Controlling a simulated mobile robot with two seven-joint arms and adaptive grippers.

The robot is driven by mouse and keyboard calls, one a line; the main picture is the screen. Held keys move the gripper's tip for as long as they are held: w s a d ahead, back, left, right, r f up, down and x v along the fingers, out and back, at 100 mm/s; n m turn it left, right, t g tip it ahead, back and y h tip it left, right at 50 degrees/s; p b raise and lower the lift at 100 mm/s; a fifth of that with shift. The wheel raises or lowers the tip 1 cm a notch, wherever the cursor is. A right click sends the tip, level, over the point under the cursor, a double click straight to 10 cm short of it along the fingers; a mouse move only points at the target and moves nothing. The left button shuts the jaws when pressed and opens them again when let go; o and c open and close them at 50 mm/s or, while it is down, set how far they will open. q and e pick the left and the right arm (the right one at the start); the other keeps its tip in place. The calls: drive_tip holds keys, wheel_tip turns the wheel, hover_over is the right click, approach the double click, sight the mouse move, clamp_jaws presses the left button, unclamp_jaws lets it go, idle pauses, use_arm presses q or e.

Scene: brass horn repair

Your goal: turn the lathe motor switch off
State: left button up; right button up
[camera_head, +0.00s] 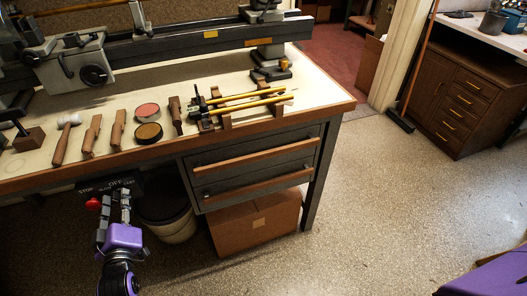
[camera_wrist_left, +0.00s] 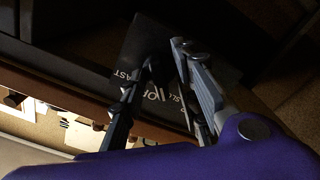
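A dark control panel (camera_head: 132,181) with white STOP and OFF lettering hangs under the front edge of the lathe bench, with a red knob (camera_head: 93,204) at its left. In the left wrist view, the panel (camera_wrist_left: 143,45) shows white lettering, including FAST. My left gripper (camera_head: 117,192) is in front of the panel, right of the red knob. In the wrist view, its fingers (camera_wrist_left: 167,56) are apart, with panel and lettering visible between them. I see nothing held. The switch lever cannot be made out; the gripper covers part of the panel. My right gripper is out of view.
The wooden bench top (camera_head: 330,98) holds the lathe (camera_head: 165,45), several hand tools and two round tins. A bin (camera_head: 168,225), drawers (camera_head: 255,163) and a cardboard box (camera_head: 255,222) are below it.

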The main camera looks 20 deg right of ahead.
use_arm(q)
clamp_jaws()
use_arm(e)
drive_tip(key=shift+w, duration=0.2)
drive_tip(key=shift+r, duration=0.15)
use_arm(q)
drive_tip(key=m+p, duration=0.2)
drive_tip(key=m, duration=0.5)
drive_tip(key=shift+d+m, duration=0.1)
drive_tip(key=shift+m, duration=0.2)
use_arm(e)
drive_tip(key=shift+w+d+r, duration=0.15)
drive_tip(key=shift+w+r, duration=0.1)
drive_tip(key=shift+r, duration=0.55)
use_arm(q)
unclamp_jaws()
